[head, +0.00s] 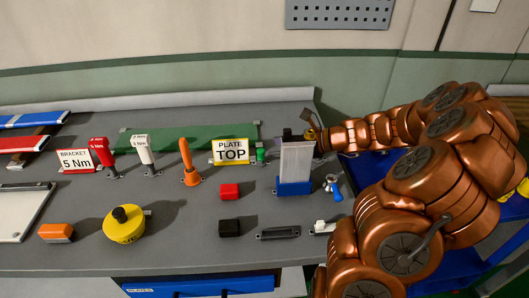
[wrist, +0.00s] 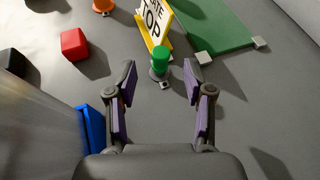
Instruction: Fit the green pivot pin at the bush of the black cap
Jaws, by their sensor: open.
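The green pivot pin (head: 261,155) stands upright in a small grey holder, just right of the PLATE TOP sign. In the wrist view the green pin (wrist: 160,57) is centred, at or just beyond the open fingertips, with nothing between the pads. My gripper (wrist: 160,80) is open and empty; in the head view it is largely hidden behind the grey upright panel. A black block (head: 229,227), which looks like the black cap, lies on the front middle of the bench. Its bush cannot be made out.
The grey panel on a blue base (head: 294,187) stands close beside my gripper. A red block (head: 229,191), the PLATE TOP sign (head: 231,151), an orange tool (head: 188,163) and a yellow round container (head: 124,225) share the bench. Bare bench lies between the red block and yellow container.

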